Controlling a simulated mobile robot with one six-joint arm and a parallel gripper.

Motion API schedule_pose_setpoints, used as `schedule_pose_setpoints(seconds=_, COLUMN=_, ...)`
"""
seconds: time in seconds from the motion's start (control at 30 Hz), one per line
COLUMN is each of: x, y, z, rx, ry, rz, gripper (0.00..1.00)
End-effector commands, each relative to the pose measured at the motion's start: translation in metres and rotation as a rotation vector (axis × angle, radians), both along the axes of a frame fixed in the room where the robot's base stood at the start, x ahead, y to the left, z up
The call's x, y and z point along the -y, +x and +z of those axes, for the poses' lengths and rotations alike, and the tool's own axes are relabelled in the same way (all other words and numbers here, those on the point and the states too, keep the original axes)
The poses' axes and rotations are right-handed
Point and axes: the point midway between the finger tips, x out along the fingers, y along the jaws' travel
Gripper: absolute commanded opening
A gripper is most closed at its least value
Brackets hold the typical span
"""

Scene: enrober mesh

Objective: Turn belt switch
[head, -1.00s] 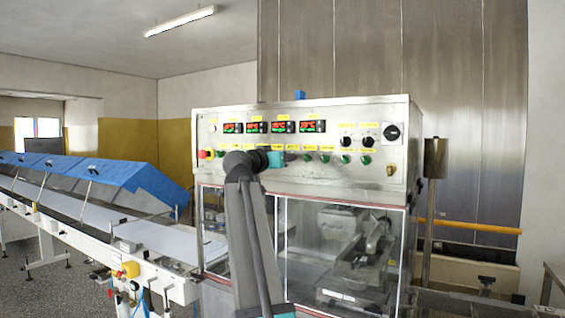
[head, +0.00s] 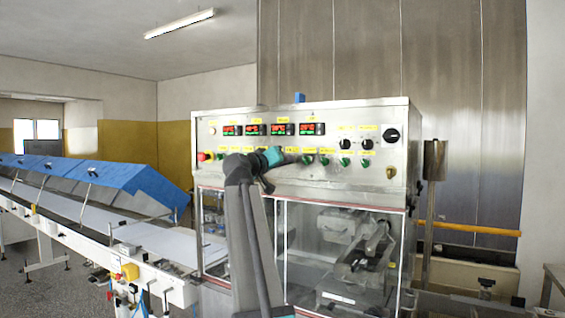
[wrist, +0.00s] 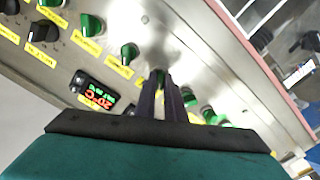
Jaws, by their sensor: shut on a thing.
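The belt switch appears to be a green rotary switch (wrist: 159,75) in a row of green switches on the steel control panel (head: 235,180); its label cannot be read. My gripper (wrist: 166,84) is shut on this switch in the wrist view, its dark fingers hiding most of it. In the head view my gripper (head: 297,158) reaches the panel from the left, at the lower row, and hides the held switch. Neighbouring green switches show just right of it in the head view (head: 325,161). How far the held switch is turned cannot be told.
Red digital displays (head: 279,129) sit above the row. Black knobs (head: 391,135) are at the upper right and a red button (head: 205,156) at the left. Clear guard doors (head: 330,250) are below the panel. A conveyor (head: 150,240) with blue covers runs left.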

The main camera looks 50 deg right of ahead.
Motion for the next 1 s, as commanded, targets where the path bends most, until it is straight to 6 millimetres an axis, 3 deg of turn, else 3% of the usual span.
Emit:
schedule_pose_setpoints(seconds=0.13, x=0.0029, y=-0.0026, z=0.0028, rx=-0.004, ry=-0.007, rz=-0.007, gripper=0.00)
schedule_pose_setpoints(seconds=0.17, x=0.0029, y=-0.0026, z=0.0028, rx=-0.004, ry=-0.007, rz=-0.007, gripper=0.11)
schedule_pose_setpoints(seconds=0.27, x=0.0026, y=-0.0023, z=0.0026, rx=-0.003, ry=-0.006, rz=-0.006, gripper=0.28)
schedule_pose_setpoints(seconds=1.0, x=-0.0062, y=-0.0014, z=-0.0006, rx=0.000, ry=-0.001, rz=0.001, gripper=0.28)
